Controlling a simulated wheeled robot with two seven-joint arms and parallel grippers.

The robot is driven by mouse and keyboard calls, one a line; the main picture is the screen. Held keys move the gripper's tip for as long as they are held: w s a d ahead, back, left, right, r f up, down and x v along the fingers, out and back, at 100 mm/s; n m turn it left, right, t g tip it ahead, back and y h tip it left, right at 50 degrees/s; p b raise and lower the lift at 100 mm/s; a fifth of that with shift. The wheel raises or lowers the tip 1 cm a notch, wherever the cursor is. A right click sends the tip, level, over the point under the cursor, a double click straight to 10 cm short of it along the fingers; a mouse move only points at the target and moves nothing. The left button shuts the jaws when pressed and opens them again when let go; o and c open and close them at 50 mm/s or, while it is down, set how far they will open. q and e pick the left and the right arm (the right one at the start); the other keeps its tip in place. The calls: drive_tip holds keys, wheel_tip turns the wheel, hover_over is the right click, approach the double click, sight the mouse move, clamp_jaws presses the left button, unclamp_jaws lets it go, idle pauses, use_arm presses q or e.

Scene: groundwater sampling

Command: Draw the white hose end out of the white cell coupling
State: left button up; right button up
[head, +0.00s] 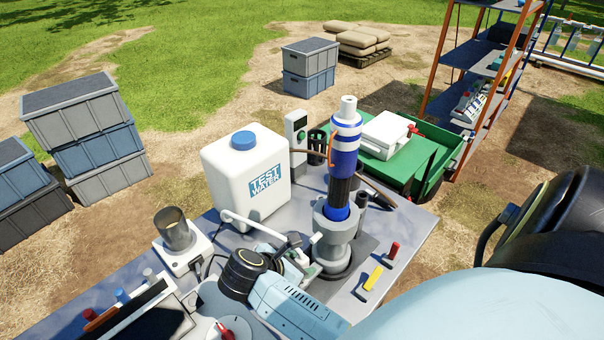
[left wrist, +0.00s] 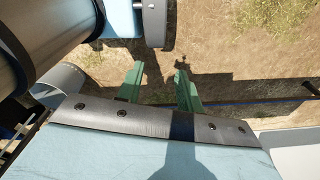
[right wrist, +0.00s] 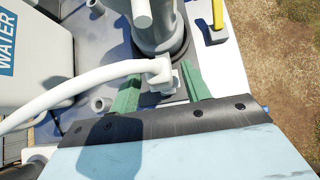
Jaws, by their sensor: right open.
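The white hose (right wrist: 90,82) curves in from the left in the right wrist view and ends in a white elbow-like end (right wrist: 158,68). That end meets the white cell coupling (right wrist: 172,84) at the foot of the grey cylindrical housing (right wrist: 150,30); the exact join is too small to tell. My right gripper (right wrist: 161,82) is open, with its green fingers on either side of the hose end and coupling. Contact cannot be told. In the head view the hose (head: 245,222) shows beside the water tank, and the join is largely hidden. My left gripper (left wrist: 160,80) is open and empty above bare ground.
The white TEST WATER tank (head: 245,170) stands left of the housing. A tall blue-and-white cylinder (head: 345,145) rises from the housing. A yellow-handled piece (head: 372,280) and a red-handled piece (head: 392,252) are at the table's right side. A green cart (head: 400,170) stands behind.

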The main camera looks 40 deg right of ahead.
drive_tip(key=c, duration=0.9)
drive_tip(key=shift+r+p, duration=1.2)
drive_tip(key=shift+r, duration=1.75)
